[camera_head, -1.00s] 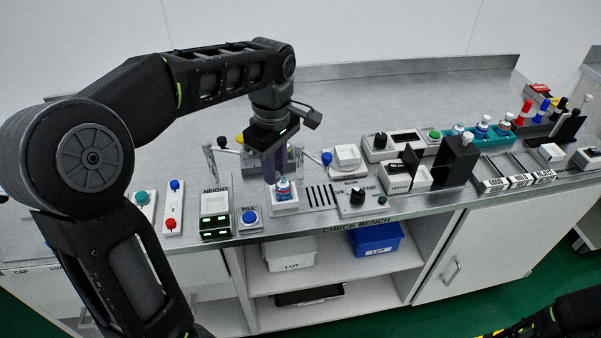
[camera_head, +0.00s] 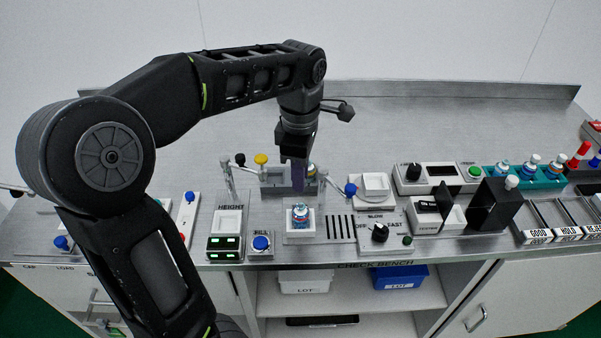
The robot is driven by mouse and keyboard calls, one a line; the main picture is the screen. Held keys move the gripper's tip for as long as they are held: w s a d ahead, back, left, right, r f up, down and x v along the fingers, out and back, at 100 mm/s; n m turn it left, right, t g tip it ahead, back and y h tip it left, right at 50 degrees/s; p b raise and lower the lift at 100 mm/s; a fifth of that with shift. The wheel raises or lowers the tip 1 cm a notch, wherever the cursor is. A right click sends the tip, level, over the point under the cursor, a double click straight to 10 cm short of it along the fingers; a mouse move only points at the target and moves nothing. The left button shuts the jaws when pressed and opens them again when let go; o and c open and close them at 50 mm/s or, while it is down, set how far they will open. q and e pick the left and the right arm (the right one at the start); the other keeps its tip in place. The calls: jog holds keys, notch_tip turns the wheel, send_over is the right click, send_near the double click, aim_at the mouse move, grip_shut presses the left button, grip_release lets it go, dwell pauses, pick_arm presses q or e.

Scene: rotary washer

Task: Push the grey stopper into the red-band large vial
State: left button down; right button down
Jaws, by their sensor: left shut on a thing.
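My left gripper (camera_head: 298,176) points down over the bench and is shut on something. A narrow purplish-grey shape shows at its tip; I cannot tell what is held. Just below the tip, a small vial (camera_head: 300,214) with blue and red markings stands upright in a white square holder (camera_head: 299,236). I cannot tell whether the tip touches the vial or is a little above it. The grey stopper cannot be made out. The view is too small to show whether this vial has the red band. My right gripper is out of view.
Left of the holder are a blue button (camera_head: 261,243) and the height display (camera_head: 223,246). A slotted plate and a dial panel (camera_head: 379,234) lie to the right. A black upright box (camera_head: 497,206) and a teal vial rack (camera_head: 535,181) stand further right.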

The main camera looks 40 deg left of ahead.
pick_arm(q)
jog(key=shift+f+b, duration=1.5)
jog(key=shift+f, duration=0.4)
jog(key=shift+f+b, duration=0.65)
jog(key=shift+f, duration=0.4)
jog(key=shift+r, duration=0.15)
jog(key=shift+r+p, duration=0.3)
jog(key=shift+p, duration=0.15)
jog(key=shift+f+b, duration=0.5)
jog(key=shift+f, duration=0.4)
dwell(0.3)
jog(key=c, duration=1.2)
grip_release()
jog(key=shift+r, duration=0.15)
